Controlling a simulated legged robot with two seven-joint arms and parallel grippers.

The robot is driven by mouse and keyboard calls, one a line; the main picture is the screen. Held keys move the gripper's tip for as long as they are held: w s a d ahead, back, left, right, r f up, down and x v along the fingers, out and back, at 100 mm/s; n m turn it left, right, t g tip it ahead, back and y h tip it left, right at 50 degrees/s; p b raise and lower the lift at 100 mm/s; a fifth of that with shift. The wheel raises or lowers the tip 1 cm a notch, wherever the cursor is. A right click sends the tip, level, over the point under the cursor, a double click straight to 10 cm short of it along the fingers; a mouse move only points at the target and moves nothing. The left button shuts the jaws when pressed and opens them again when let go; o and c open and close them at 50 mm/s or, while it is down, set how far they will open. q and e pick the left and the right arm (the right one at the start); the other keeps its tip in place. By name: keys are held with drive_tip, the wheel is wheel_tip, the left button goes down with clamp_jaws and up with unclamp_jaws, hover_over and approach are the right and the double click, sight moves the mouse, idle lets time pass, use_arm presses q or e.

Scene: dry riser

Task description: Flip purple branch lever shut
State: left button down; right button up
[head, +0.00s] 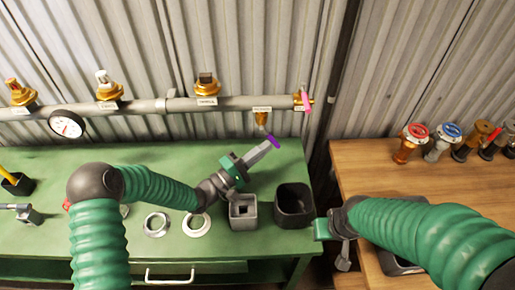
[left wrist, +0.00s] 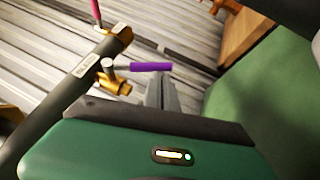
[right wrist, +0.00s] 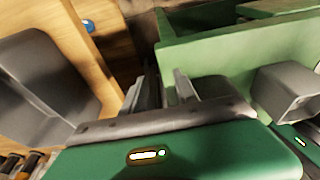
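The purple branch lever (head: 273,141) sits on a brass valve (head: 261,118) hanging below the right end of the grey pipe. My left gripper (head: 264,149) reaches up to it, fingertips close to the lever. In the left wrist view the purple lever (left wrist: 150,66) lies crosswise just beyond the fingertips (left wrist: 162,80); the two fingers look pressed together with nothing between them. Whether they touch the lever I cannot tell. My right gripper (head: 343,262) points down by the gap between the benches; in the right wrist view its fingers (right wrist: 165,85) stand apart and empty.
The pipe (head: 235,103) carries other brass valves, a gauge (head: 67,124) and a pink lever (head: 306,97) near the purple one. Several valves line the wooden bench.

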use_arm(q)
drive_tip(key=shift+d, duration=0.4)
use_arm(e)
drive_tip(key=shift+r, duration=0.1)
idle(0.3)
use_arm(q)
drive_tip(key=v, duration=1.2)
drive_tip(key=shift+f, duration=0.1)
use_arm(e)
drive_tip(key=shift+c, duration=0.5)
